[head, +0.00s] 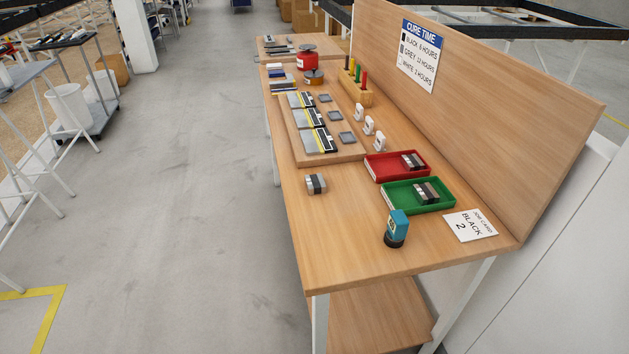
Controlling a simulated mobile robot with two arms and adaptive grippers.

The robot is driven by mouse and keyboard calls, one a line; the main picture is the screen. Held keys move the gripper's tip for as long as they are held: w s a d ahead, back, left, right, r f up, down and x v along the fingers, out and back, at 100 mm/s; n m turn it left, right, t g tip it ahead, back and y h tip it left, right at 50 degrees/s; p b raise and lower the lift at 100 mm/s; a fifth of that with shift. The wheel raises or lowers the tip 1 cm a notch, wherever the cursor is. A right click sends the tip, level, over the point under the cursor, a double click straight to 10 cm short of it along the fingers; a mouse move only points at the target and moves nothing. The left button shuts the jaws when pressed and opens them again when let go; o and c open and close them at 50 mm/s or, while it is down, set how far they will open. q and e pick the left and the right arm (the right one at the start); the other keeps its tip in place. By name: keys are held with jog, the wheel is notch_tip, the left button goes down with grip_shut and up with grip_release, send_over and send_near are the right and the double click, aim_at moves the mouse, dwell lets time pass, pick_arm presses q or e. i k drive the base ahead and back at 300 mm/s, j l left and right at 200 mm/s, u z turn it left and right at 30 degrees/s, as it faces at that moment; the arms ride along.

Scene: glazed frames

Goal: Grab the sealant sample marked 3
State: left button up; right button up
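Three sealant samples lie in a row on a raised wooden board (345,155) on the workbench. A small dark grey square lies to the right of each. Neither of my grippers is in view.
A red tray (374,171) and a green tray (394,204) hold small blocks. A blue-and-black object (397,229), a grey-and-black block (316,184) and a job card (470,225) reading "BLACK 2" are nearby. A backboard (480,105) bounds the right.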

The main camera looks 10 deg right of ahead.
aim_at(316, 183)
jog(key=i+l, duration=0.1)
jog(key=l, duration=0.25)
jog(key=i+l, duration=0.1)
jog(key=l, duration=0.25)
jog(key=i+l+u, duration=0.1)
jog(key=l, duration=0.25)
jog(key=i+l, duration=0.1)
jog(key=l, duration=0.25)
